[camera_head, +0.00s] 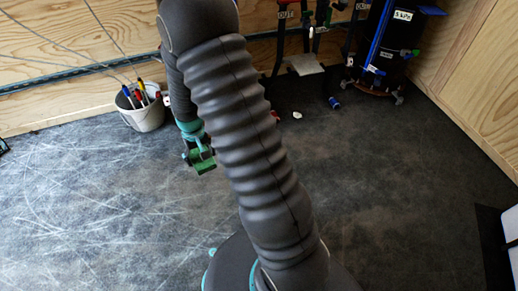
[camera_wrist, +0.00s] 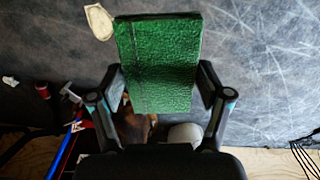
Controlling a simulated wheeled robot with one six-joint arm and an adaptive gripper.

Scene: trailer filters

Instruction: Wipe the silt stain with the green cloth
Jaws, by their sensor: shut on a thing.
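The green cloth (camera_wrist: 158,62) is a textured, folded rectangular pad between the two fingers of my gripper (camera_wrist: 162,80) in the wrist view. My gripper is shut on it. In the head view my gripper (camera_head: 198,150) hangs left of my arm, with the green cloth (camera_head: 204,166) at its lower end above the dark floor. A pale cream patch (camera_wrist: 99,21) lies just off the cloth's upper left corner in the wrist view. It may be the silt stain; I cannot tell for certain. My arm hides part of the floor in the head view.
A white bucket (camera_head: 143,113) with coloured tools stands by the back wall. A black cylinder unit (camera_head: 385,50) stands at the back right. Small items, including a white piece (camera_head: 297,114), lie right of my arm. The scratched floor (camera_head: 80,200) at left is clear.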

